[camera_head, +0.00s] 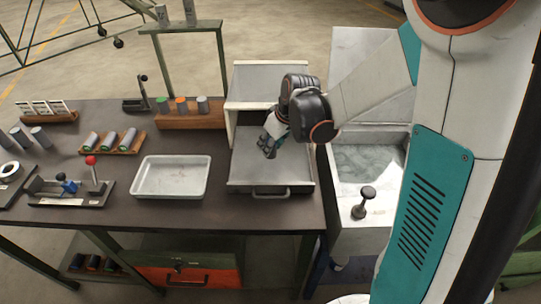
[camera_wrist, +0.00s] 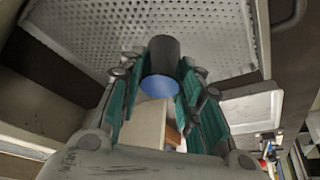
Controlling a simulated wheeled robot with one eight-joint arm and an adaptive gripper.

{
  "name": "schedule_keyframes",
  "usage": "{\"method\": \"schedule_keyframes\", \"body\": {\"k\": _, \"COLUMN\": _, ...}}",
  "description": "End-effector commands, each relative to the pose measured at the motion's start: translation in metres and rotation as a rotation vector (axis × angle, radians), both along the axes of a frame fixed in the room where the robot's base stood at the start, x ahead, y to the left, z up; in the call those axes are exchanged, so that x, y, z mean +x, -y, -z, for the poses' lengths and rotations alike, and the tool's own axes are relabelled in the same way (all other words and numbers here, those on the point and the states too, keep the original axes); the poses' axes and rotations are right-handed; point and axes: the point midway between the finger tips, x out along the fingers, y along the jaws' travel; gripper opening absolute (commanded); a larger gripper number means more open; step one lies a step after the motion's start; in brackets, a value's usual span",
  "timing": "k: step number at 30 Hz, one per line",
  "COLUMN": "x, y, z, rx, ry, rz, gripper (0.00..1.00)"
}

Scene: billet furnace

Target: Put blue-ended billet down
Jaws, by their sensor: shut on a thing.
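The blue-ended billet (camera_wrist: 163,52) is a dark cylinder with a blue end face, in the middle of the wrist view. My gripper (camera_wrist: 160,80) has its teal-padded fingers on both sides of it and is shut on it. In the head view my gripper (camera_head: 268,147) points down in front of the open grey box-shaped furnace (camera_head: 270,76), above its lowered front plate (camera_head: 262,178). The billet cannot be made out in the head view. Whether it touches any surface is unclear.
A perforated metal plate (camera_wrist: 215,22) lies beyond the billet. An empty white tray (camera_head: 171,194) stands left of the furnace. A wooden block (camera_head: 190,119) holds several coloured-ended billets behind it. A water-filled basin (camera_head: 368,163) is at the right.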

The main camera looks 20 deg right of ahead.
Motion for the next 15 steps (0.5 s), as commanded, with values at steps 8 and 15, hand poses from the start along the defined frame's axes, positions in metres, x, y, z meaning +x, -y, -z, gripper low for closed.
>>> {"method": "schedule_keyframes", "body": {"k": 8, "x": 0.001, "y": 0.000, "z": 0.027, "rx": 0.000, "ry": 0.000, "rz": 0.000, "gripper": 0.00}}
{"method": "schedule_keyframes", "body": {"k": 15, "x": 0.000, "y": 0.000, "z": 0.044, "rx": 0.000, "ry": 0.001, "rz": 0.000, "gripper": 0.00}}
